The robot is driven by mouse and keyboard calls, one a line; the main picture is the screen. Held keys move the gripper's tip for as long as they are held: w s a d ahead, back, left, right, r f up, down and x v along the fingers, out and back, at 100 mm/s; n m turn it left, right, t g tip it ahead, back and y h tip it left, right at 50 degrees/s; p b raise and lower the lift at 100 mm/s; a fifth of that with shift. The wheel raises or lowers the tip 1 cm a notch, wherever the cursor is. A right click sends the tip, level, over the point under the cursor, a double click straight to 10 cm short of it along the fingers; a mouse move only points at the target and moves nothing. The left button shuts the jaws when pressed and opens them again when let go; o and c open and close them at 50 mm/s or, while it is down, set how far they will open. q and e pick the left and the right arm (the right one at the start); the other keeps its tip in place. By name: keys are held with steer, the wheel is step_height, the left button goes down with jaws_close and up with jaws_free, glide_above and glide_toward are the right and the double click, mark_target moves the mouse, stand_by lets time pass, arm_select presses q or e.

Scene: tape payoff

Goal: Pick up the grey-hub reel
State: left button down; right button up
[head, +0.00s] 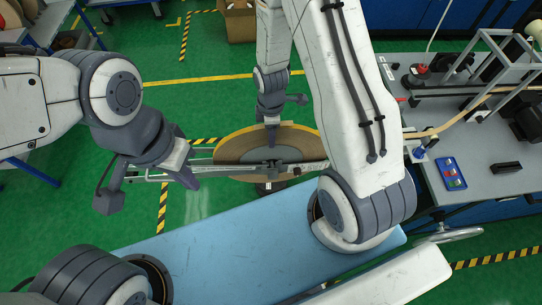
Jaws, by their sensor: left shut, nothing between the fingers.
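A large reel (298,137) with a tan body, a yellow-orange rim and a grey middle sits at the centre of the head view, on a metal arm of a stand. I take it for the grey-hub reel. A metal bar and bracket cross in front of it and hide part of its middle. My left gripper (190,178) is shut and empty, just left of the reel near the bar. My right gripper (272,138) points down over the upper middle of the reel. Its fingers show edge-on, so I cannot tell its opening or whether it touches.
A grey machine bench (480,150) with a blue tray (450,173) stands at the right. A light blue surface (220,262) lies in front. A cardboard box (239,24) stands at the back. A blue-legged rack (55,22) is at the upper left.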

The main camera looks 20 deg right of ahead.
steer(key=shift+f, duration=0.25)
jaws_close()
steer(key=shift+w+r, duration=0.1)
stand_by(1.2)
